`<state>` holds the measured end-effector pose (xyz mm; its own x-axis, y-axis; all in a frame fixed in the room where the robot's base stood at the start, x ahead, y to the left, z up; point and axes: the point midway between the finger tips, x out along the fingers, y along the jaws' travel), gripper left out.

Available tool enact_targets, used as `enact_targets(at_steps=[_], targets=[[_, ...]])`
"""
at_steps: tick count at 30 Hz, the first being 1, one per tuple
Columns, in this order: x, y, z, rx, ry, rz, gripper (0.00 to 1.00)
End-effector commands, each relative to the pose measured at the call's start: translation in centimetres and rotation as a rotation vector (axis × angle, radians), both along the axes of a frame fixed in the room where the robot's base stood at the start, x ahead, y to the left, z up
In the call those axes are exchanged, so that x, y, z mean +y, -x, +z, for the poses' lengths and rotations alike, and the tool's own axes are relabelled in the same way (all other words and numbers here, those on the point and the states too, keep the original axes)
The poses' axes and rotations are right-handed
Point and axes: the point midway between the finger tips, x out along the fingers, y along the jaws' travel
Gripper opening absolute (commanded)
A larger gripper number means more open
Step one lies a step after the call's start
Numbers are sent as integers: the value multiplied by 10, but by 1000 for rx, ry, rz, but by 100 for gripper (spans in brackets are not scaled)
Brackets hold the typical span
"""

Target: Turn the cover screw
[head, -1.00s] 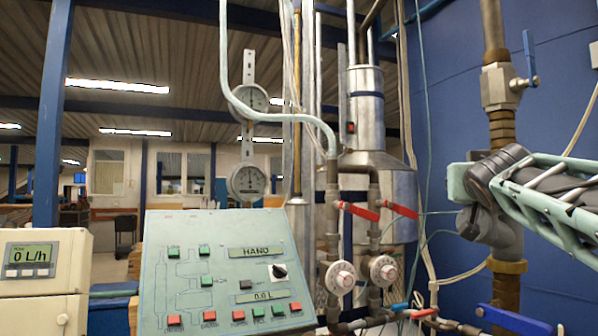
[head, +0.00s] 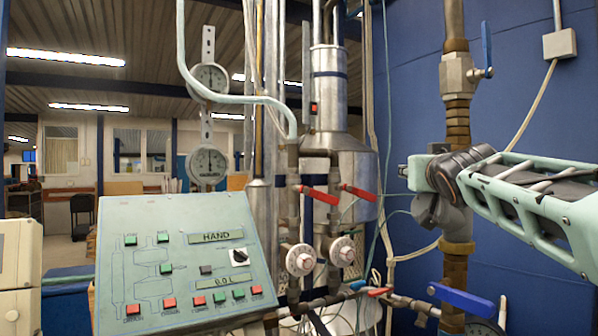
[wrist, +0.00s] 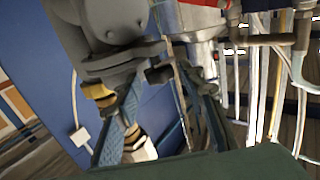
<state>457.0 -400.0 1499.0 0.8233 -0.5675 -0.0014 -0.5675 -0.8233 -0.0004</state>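A grey fitting (head: 440,214) sits on the brown vertical pipe (head: 453,272) against the blue wall, partly behind my wrist. In the wrist view the grey metal body (wrist: 108,32) fills the upper left, with a round boss on it. A small dark stub (wrist: 158,73) sticks out beside it near my fingertips; I cannot tell for sure whether it is the cover screw. My gripper (wrist: 172,85) shows two blue-grey fingers spread apart, with a gap between them. Nothing is clearly held, and contact with the stub cannot be told.
Above the fitting is a valve with a blue lever (head: 487,48); another blue handle (head: 461,298) lies below. Red-handled valves (head: 318,195) and pipes stand left, beside the steel tank (head: 331,90). The control panel (head: 180,220) is front left. A junction box (head: 560,43) hangs on the wall.

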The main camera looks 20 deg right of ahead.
Motion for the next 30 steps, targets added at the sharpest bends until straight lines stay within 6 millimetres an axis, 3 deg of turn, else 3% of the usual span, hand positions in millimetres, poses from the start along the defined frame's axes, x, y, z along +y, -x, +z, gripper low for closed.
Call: enact_targets(at_steps=[14, 22, 30], targets=[[2, 7, 0, -2, -1, -1, 42], [17, 29, 1, -2, 2, -3, 42], [42, 66, 2, -5, 0, -2, 42]])
